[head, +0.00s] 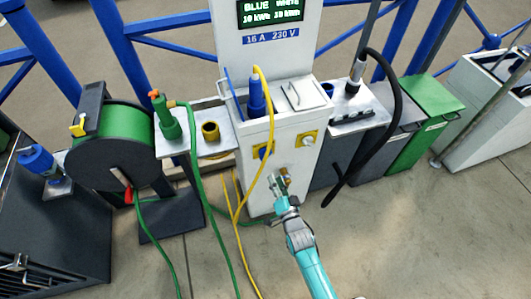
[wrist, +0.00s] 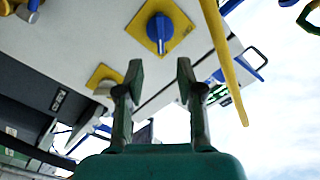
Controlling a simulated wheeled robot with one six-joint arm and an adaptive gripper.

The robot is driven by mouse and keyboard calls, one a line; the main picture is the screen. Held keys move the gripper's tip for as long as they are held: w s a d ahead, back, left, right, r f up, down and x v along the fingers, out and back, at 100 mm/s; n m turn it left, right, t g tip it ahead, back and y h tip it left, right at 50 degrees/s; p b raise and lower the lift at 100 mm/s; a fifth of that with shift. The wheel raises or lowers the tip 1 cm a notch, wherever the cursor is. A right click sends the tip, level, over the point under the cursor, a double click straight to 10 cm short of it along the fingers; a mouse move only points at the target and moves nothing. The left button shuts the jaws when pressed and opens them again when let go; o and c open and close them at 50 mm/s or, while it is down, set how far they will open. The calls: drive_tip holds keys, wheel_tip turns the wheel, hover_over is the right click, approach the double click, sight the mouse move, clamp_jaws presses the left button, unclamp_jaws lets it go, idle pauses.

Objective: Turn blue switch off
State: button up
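The blue switch (wrist: 160,28) is a round blue knob on a yellow plate on the white pedestal's face. Its raised grip runs roughly up and down in the wrist view. In the head view the blue switch (head: 262,151) is at the left of the pedestal front, partly behind the yellow cable. A white switch (head: 308,141) on a yellow plate sits to its right; it also shows in the wrist view (wrist: 104,87). My gripper (head: 283,178) is below and in front of the two switches. In the wrist view my gripper (wrist: 158,75) is open and empty, its fingers apart from both knobs.
The white pedestal (head: 283,183) has a display on top. A yellow cable (head: 269,105) hangs from a blue plug past the blue switch, close to my gripper's right in the wrist view (wrist: 224,60). A green cable reel (head: 118,148) stands left, a black hose (head: 391,120) right.

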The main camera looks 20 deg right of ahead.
sight(266, 154)
drive_tip(key=w, duration=1)
drive_tip(key=shift+w, duration=0.25)
clamp_jaws()
